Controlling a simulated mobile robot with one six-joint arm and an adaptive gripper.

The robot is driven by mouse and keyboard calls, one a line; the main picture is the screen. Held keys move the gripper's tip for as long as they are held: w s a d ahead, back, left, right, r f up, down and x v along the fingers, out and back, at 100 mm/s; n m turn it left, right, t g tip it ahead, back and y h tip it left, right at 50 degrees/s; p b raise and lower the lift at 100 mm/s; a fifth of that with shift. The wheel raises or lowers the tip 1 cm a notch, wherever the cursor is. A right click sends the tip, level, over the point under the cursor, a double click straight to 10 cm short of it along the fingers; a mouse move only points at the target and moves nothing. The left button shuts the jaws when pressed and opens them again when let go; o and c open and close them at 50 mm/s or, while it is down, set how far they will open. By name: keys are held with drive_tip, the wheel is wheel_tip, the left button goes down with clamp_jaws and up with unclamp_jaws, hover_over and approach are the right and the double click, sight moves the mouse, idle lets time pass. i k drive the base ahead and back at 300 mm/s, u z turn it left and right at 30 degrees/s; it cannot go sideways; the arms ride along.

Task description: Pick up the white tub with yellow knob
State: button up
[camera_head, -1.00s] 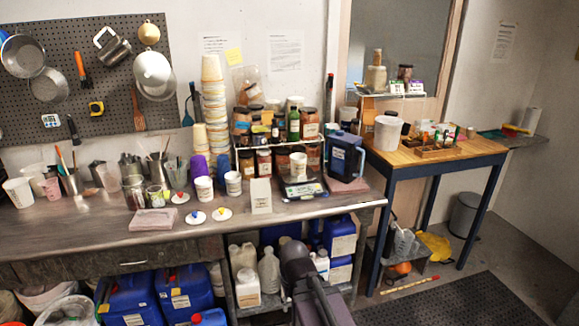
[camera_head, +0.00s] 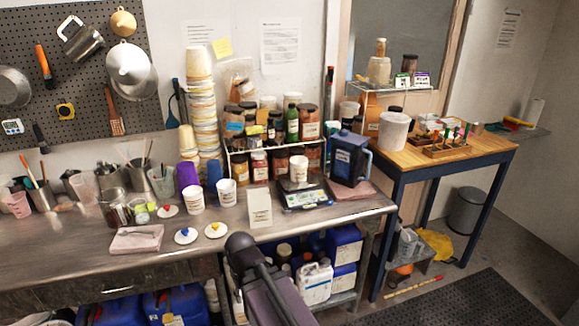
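A round white lid-like disc with a yellow knob (camera_head: 215,229) lies flat on the steel bench, near its front edge. A similar disc with a blue knob (camera_head: 186,236) is just left of it, and one with a red knob (camera_head: 168,210) lies behind. Behind the discs stand a white tub (camera_head: 194,201) and another white tub with a label (camera_head: 227,193); I see no yellow knob on either. A third white tub (camera_head: 298,170) stands on the scale. A dark link of my arm rises at the bottom centre, in front of the bench; my gripper's fingers do not show.
A white card (camera_head: 259,207) stands right of the yellow-knobbed disc, and a pinkish folded cloth (camera_head: 136,239) lies left. Tall stacked cups (camera_head: 202,100) and a jar rack (camera_head: 262,168) stand behind. A wooden table (camera_head: 440,150) is at right.

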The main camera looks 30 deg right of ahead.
sight(299, 170)
drive_tip(key=z, duration=0.35)
drive_tip(key=i, duration=1.05)
drive_tip(key=z, duration=0.55)
